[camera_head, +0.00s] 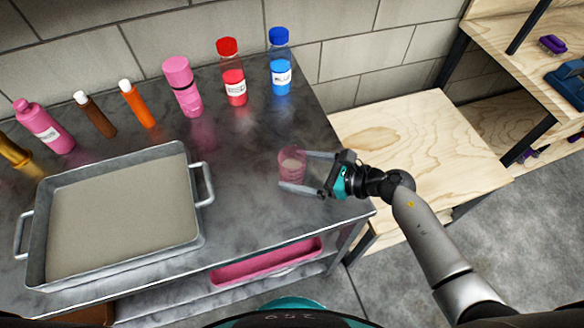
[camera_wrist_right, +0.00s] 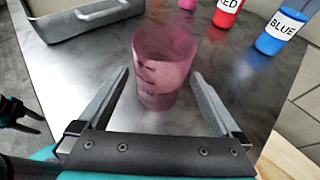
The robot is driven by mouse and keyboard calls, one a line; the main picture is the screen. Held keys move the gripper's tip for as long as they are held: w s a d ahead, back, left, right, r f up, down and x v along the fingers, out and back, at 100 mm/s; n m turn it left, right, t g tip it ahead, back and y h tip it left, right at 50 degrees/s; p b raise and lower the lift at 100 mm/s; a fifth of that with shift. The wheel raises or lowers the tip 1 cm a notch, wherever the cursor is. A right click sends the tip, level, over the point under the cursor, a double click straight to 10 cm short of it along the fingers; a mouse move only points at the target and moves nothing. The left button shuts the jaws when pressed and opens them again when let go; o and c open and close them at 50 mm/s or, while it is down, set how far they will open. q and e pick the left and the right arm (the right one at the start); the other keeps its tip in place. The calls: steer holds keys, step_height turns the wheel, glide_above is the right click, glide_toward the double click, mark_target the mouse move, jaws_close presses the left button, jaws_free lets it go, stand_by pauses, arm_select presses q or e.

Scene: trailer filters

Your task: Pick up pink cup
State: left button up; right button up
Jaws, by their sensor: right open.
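The pink cup (camera_head: 292,166) is translucent and stands upright on the dark metal table, near its right end. My right gripper (camera_head: 294,171) reaches in from the right with its fingers open on either side of the cup. In the right wrist view the cup (camera_wrist_right: 164,70) stands between and a little beyond the two open fingers (camera_wrist_right: 160,92), with a gap showing on each side.
A grey metal tray (camera_head: 196,238) with handles fills the table's left part. Several bottles stand along the back, among them a red one (camera_head: 232,75) and a blue one (camera_head: 280,65). A wooden surface (camera_head: 420,135) lies to the right. A pink tray (camera_head: 268,262) sits on the shelf below.

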steer(key=shift+x, duration=1.05)
steer(key=c, duration=1.4)
steer(key=shift+r, duration=0.2)
steer(key=shift+c, duration=0.2)
step_height(320, 180, up, 20)
steer(key=p, duration=0.6)
steer(key=shift+f, duration=0.25)
